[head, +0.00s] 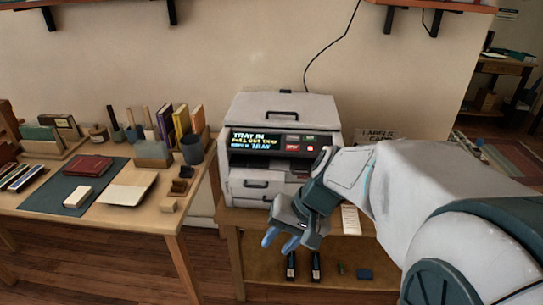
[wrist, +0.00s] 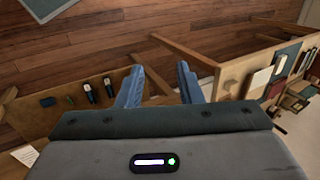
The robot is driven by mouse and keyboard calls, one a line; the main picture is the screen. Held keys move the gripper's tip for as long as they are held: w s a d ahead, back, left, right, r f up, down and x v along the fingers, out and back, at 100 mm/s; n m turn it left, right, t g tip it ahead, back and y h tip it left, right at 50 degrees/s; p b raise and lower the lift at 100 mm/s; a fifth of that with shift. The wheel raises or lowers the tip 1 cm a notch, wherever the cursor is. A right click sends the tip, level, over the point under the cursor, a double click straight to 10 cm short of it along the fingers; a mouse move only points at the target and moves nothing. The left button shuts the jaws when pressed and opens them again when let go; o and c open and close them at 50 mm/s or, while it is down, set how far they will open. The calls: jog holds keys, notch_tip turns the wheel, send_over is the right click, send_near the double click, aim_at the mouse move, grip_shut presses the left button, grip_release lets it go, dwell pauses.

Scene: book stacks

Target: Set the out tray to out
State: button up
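A pale grey machine (head: 282,105) stands on the small wooden table. Its dark display (head: 256,141) shows "TRAY IN" in large letters, with smaller text below that looks like "PULL OUT" and "TRAY". Under the display are a dark slot (head: 262,161) and a pale front tray (head: 245,189) with a dark handle; this tray looks pushed in. I cannot tell for sure which part is the out tray. My gripper (head: 279,240) is in front of and below the machine, apart from it. In the wrist view its two blue fingers (wrist: 159,86) are spread with nothing between them.
The wooden table (head: 252,265) has a lower shelf with two dark cylinders and small items. A desk (head: 135,214) with books, a cup and a mat stands to the left. A gap of wooden floor (head: 209,265) separates them. My arm hides the table's right side.

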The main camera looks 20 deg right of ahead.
jog(key=w+d+f+m+t+y+b, duration=0.45)
jog(key=w+d, duration=0.25)
jog(key=w, duration=0.3)
jog(key=w+d+f+m+t+h+b, duration=0.1)
jog(key=w+d+m+t+b, duration=0.2)
jog(key=d, duration=0.5)
jog(key=w+d+f+m+t+h, duration=0.1)
jog(key=w+d+m+t+h, duration=0.15)
jog(key=d+t, duration=0.45)
jog(key=w+a+f+g, duration=0.1)
jog(key=w+a, duration=0.4)
jog(key=w, duration=0.7)
jog(key=shift+w+f+m+y, duration=0.35)
jog(key=shift+f+m+y, duration=0.05)
jog(key=shift+a+g, duration=0.1)
jog(key=shift+g, duration=0.15)
jog(key=shift+s, duration=0.1)
grip_shut()
